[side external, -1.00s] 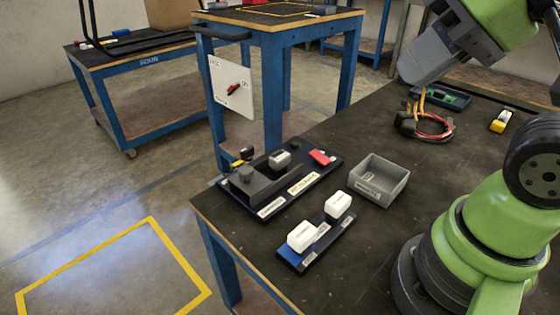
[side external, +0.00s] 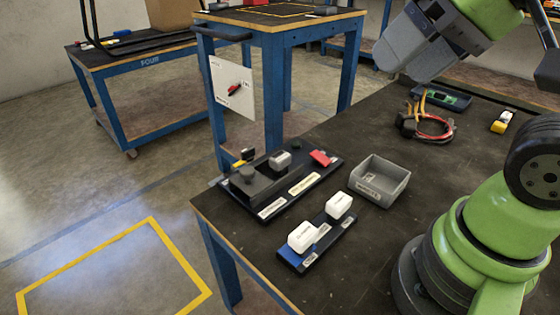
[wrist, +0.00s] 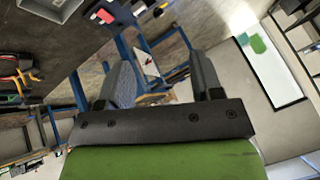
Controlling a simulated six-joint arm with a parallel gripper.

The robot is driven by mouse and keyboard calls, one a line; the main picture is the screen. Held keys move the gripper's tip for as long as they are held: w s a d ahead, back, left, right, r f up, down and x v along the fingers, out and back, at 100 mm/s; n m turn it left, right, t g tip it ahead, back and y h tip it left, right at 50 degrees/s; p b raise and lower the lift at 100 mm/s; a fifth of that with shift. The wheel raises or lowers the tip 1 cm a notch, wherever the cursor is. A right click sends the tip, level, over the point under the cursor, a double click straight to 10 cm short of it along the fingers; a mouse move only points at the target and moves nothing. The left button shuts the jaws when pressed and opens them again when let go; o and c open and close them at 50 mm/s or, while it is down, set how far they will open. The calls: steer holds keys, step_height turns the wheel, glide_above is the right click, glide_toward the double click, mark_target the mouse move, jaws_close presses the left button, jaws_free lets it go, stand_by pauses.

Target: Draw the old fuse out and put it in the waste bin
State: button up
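The black fuse panel (side external: 256,207) lies on the table's left part, with a dark raised block, a grey-white block (side external: 279,160) that looks like a fuse, and a red piece (side external: 319,157). I cannot read the labels to confirm which part is the old fuse. A grey open-topped bin (side external: 379,181) stands right of the panel and looks empty. My gripper (side external: 395,50) is high above the far side of the table, well away from the panel. In the wrist view its two grey fingers (wrist: 163,85) are apart with nothing between them.
A small holder (side external: 318,246) with two white blocks (side external: 302,236) sits in front of the panel. Coiled cables (side external: 428,125), a green-cased meter (side external: 445,97) and a yellow item (side external: 501,121) lie at the back.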

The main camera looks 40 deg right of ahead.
steer(key=shift+o, duration=1)
steer(key=w+n+g, duration=0.1)
steer(key=w+g, duration=0.1)
steer(key=w, duration=0.6)
steer(key=shift+d+f+h, duration=0.2)
steer(key=shift+d+h, duration=0.1)
steer(key=shift+d, duration=0.15)
steer(key=n+g+h, duration=0.1)
steer(key=n+g, duration=0.2)
steer(key=g, duration=0.2)
glide_above(280, 156)
step_height(280, 156, down, 18)
steer(key=shift+r, duration=0.15)
steer(key=shift+f, duration=0.3)
steer(key=shift+f, duration=4.45)
